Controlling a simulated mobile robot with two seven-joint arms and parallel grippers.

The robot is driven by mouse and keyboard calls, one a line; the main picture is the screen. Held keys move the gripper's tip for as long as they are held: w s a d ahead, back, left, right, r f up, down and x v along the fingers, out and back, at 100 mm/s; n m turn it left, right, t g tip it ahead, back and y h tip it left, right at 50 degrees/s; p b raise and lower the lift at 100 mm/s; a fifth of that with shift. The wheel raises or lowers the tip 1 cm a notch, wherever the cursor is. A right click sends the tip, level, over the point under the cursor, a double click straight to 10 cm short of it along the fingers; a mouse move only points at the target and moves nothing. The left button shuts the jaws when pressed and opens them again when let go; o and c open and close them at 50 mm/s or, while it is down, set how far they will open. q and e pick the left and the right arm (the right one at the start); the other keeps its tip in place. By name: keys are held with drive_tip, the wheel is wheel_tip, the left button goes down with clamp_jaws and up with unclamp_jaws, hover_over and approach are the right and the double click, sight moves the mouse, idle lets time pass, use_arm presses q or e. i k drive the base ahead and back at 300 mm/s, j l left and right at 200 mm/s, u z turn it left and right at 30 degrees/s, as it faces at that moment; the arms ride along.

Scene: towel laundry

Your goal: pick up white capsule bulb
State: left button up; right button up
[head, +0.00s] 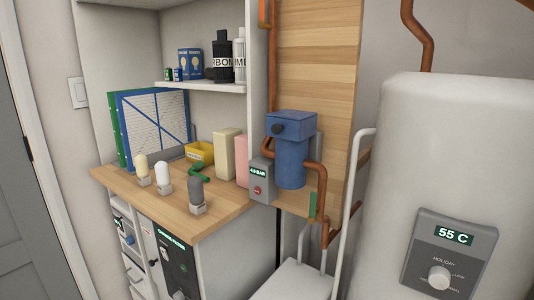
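The white capsule bulb (164,175) stands upright in a small pale base on the wooden counter (235,192), near its front edge. A cream capsule bulb (142,167) stands just left of it, and a dark grey capsule bulb (196,191) stands to its right and nearer the counter's front. The three stand apart from each other. Neither of my grippers is in view.
A green bent piece (199,172) and yellow bin (199,153) lie behind the bulbs. Cream (224,153) and pink (241,161) blocks stand right, beside a grey gauge box (261,180) and blue pump (291,150). A white tank (450,150) fills the right side.

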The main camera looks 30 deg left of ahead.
sight(165, 186)
drive_tip(key=u, duration=1.65)
drive_tip(key=i+j+z, duration=0.25)
drive_tip(key=i+z, duration=0.15)
drive_tip(key=i+j+z, duration=0.3)
drive_tip(key=z, duration=0.15)
drive_tip(key=i+j+z, duration=0.55)
drive_tip(key=j+z, duration=0.25)
drive_tip(key=j, duration=0.25)
